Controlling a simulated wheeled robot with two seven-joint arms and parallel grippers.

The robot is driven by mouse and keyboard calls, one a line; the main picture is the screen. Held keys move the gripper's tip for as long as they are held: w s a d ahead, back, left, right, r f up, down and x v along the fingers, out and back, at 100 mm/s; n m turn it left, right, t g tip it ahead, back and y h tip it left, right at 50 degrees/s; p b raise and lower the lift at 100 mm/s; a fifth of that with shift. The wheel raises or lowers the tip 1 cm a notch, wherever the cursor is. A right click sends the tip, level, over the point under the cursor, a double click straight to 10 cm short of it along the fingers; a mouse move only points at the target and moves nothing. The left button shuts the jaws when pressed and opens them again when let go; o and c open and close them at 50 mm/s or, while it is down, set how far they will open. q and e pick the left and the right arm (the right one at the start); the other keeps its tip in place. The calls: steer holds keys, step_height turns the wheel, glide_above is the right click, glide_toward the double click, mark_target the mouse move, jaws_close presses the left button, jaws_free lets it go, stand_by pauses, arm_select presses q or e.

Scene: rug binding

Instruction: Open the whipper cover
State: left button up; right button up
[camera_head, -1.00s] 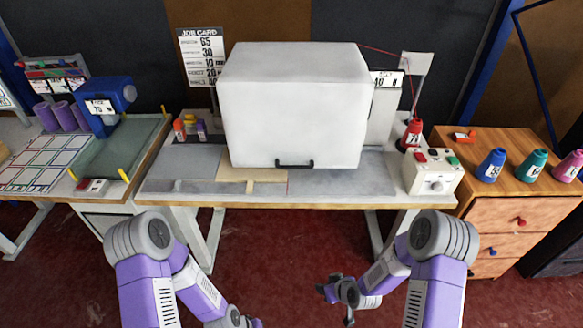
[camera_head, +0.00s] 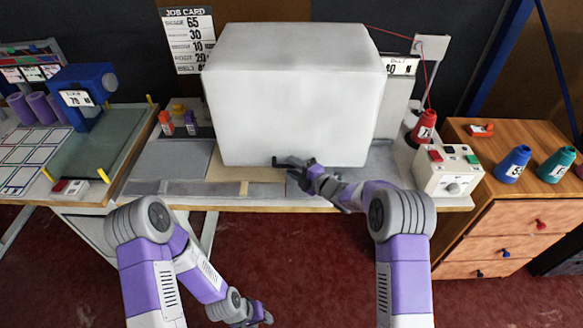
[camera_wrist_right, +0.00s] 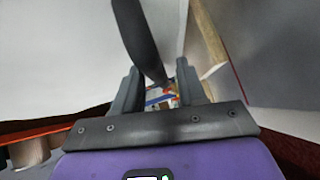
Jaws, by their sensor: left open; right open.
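The whipper cover (camera_head: 295,90) is a large white box on the middle table, and it sits closed. Its black handle (camera_head: 284,162) is at the bottom of its front face. My right gripper (camera_head: 300,168) is at the handle, with its jaws open. In the right wrist view, the dark handle (camera_wrist_right: 138,35) runs down between the open fingers of my right gripper (camera_wrist_right: 158,88); I cannot tell whether they touch it. My left gripper (camera_head: 262,316) hangs low in front of the table, open and empty, far from the cover.
A control box (camera_head: 449,172) with red and green buttons and a red thread cone (camera_head: 424,127) stand right of the cover. Small bottles (camera_head: 190,122) stand to its left. A wooden drawer cabinet (camera_head: 500,215) is at the right. The table's front strip is clear.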

steer(key=shift+w+a, duration=0.35)
steer(key=shift+a, duration=0.05)
jaws_close()
